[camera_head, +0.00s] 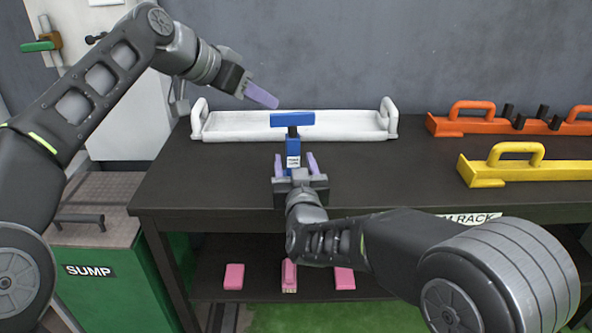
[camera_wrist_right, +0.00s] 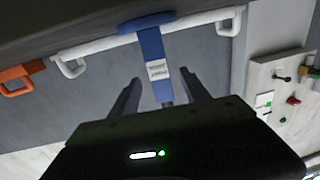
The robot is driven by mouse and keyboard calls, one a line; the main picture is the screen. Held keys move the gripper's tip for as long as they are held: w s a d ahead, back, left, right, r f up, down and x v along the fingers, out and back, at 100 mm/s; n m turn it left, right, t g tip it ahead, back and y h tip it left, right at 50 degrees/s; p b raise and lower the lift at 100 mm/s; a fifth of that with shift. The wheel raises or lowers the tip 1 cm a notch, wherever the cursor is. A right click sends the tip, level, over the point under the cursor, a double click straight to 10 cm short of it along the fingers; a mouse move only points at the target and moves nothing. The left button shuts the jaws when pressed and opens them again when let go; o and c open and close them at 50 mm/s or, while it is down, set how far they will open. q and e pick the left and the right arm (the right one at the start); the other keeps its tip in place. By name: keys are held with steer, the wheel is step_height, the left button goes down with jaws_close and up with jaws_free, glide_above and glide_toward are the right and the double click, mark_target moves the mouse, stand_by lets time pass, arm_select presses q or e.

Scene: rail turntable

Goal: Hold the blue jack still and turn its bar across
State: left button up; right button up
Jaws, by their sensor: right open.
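The blue jack (camera_head: 293,152) stands upright on the dark table, with a white label on its body. Its blue bar (camera_head: 292,119) sits on a dark neck at the top and runs left to right in the head view. My right gripper (camera_head: 295,164) is open, with one finger on each side of the jack's body and gaps showing. The right wrist view also shows the jack (camera_wrist_right: 155,65) between the two spread fingers (camera_wrist_right: 162,92). My left gripper (camera_head: 262,96) is above and left of the bar, apart from it. Its fingers overlap in view, so its opening is unclear.
A white tray (camera_head: 225,126) with raised handles lies behind the jack. Orange (camera_head: 455,125) and yellow (camera_head: 520,171) handled holders stand to the right. Several pink blocks (camera_head: 234,276) lie on the lower shelf. A green sump box (camera_head: 105,285) stands at the left.

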mark_target(293, 157)
steer(key=shift+w+a, duration=0.2)
steer(key=shift+w, duration=2)
steer(key=shift+c, duration=0.2)
jaws_close()
jaws_free()
stand_by(0.4)
steer(key=shift+s, duration=0.1)
